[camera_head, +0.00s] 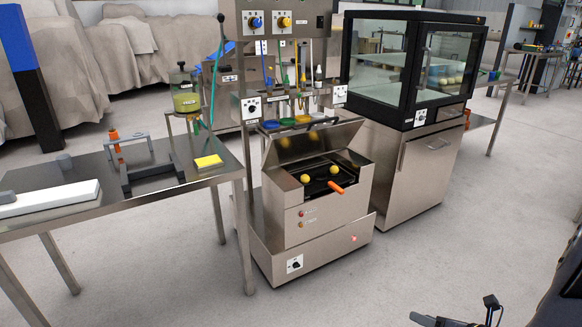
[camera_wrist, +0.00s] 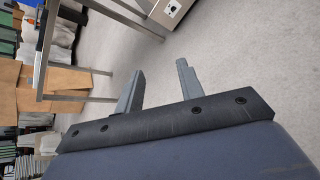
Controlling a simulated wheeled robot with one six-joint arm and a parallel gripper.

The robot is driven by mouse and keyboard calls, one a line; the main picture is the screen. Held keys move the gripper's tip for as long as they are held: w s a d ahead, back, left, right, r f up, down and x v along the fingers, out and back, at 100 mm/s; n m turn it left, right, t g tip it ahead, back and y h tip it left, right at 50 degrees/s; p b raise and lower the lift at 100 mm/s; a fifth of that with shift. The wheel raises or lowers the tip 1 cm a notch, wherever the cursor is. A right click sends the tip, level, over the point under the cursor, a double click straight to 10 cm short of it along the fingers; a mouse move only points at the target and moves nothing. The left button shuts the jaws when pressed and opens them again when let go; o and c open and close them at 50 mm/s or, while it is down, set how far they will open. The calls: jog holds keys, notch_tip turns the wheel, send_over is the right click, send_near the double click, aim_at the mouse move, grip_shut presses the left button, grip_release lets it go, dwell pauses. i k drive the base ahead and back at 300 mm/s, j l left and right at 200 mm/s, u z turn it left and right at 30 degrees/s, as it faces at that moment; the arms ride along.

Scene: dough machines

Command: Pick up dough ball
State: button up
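Two yellow dough balls sit in the open dark well of a steel machine (camera_head: 325,225) in the middle of the head view. One dough ball (camera_head: 305,178) is at the left of the well, the other dough ball (camera_head: 334,170) is at the right and farther back. An orange-handled tool (camera_head: 337,187) lies at the well's front edge. My gripper (camera_head: 465,322) shows at the bottom right of the head view, low and well away from the machine. In the wrist view my gripper (camera_wrist: 157,84) has its two fingers apart with nothing between them.
A steel table (camera_head: 120,190) with a yellow pad (camera_head: 208,161) stands left of the machine. A glass-fronted cabinet (camera_head: 405,75) on a steel base stands to the right. The machine's lid (camera_head: 312,142) is raised. The floor in front is clear.

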aim_at(304, 179)
jog(key=i+j+u, duration=0.15)
jog(key=i, duration=0.95)
jog(key=i+j+u, duration=0.1)
jog(key=i, duration=1)
